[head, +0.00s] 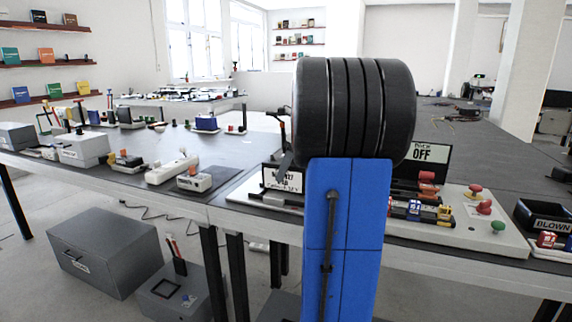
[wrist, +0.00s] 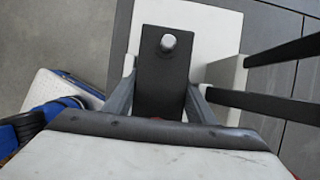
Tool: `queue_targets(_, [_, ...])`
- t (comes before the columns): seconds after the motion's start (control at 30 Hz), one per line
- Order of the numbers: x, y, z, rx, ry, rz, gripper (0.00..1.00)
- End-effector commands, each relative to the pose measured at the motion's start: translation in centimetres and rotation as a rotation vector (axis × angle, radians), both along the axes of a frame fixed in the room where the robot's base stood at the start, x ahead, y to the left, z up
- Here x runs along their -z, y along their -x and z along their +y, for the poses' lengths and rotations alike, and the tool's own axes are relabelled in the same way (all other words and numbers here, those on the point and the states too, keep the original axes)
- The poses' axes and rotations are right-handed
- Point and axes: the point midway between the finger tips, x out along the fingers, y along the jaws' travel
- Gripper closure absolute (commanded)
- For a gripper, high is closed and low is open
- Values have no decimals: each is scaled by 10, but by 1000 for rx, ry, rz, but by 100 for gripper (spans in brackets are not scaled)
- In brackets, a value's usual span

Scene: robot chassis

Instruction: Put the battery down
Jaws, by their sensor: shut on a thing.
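The battery (wrist: 150,80) is a dark grey block with a round silver terminal on its top face, seen from above in the wrist view. My gripper (wrist: 160,102) is shut on it, with a grey finger at its left and right sides. A pale flat surface (wrist: 195,22) lies beneath or behind the battery. I cannot tell whether the battery touches it. In the head view my own blue and black arm fills the middle, and I cannot make out the gripper or battery there.
A pale block (wrist: 230,76) and dark bars (wrist: 282,52) are close at the right in the wrist view. In the head view a long bench (head: 226,205) carries a switch panel (head: 458,240) and an OFF sign (head: 422,152). A grey box (head: 105,250) stands on the floor.

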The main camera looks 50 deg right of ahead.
Motion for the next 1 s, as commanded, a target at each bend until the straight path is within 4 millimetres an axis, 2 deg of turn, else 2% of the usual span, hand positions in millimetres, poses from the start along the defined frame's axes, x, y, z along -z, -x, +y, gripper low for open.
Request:
queue_targets(0.17, [4,0,0,0,2,-3,100])
queue_targets(0.5, [35,0,0,0,2,-3,100])
queue_targets(0.9, [38,0,0,0,2,-3,100])
queue_targets(0.93, [40,0,0,0,0,0,47])
queue_targets(0.97, [40,0,0,0,0,0,42])
queue_targets(1.0, [40,0,0,0,0,0,42])
